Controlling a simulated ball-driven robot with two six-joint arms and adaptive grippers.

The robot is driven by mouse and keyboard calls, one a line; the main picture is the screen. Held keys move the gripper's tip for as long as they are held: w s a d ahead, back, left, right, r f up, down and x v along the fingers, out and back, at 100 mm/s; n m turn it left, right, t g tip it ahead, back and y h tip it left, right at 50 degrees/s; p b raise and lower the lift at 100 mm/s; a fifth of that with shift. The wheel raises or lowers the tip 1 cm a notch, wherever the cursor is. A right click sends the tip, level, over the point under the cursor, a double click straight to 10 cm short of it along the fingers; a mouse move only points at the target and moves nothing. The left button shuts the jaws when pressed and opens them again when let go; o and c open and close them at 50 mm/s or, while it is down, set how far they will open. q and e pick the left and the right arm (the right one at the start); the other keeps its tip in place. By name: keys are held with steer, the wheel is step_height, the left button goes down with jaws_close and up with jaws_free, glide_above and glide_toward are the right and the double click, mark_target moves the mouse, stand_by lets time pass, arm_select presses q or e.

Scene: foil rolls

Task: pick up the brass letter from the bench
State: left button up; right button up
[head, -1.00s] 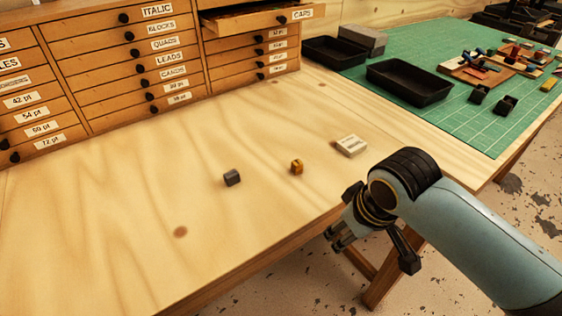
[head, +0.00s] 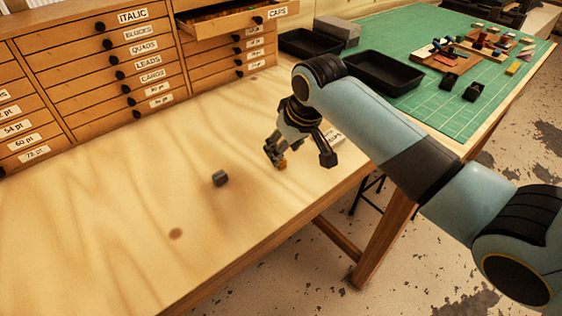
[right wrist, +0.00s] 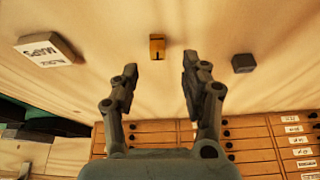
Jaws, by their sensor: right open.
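The brass letter (head: 283,164) is a small golden block on the bench (head: 110,190). In the head view a finger of my right gripper (head: 275,156) partly hides it. In the right wrist view the brass letter (right wrist: 157,47) lies a little beyond the fingertips, in line with the gap between them. My right gripper (right wrist: 160,68) is open, with nothing between its fingers. My left gripper is not in view.
A dark grey cube (head: 220,178) lies left of the brass letter. A pale labelled box (right wrist: 47,49) is on its other side, mostly hidden in the head view. Drawers (head: 150,62) line the back, one open (head: 230,19). Black trays (head: 383,72) stand on a green mat (head: 440,112).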

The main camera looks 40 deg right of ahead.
steer(key=shift+w+p+x, duration=0.15)
steer(key=shift+p+x, duration=0.05)
steer(key=shift+x, duration=1.1)
steer(key=shift+w+p+x, duration=0.1)
steer(key=shift+p+x, duration=0.1)
steer(key=shift+x, duration=1.15)
steer(key=shift+d+r, duration=0.15)
jaws_close()
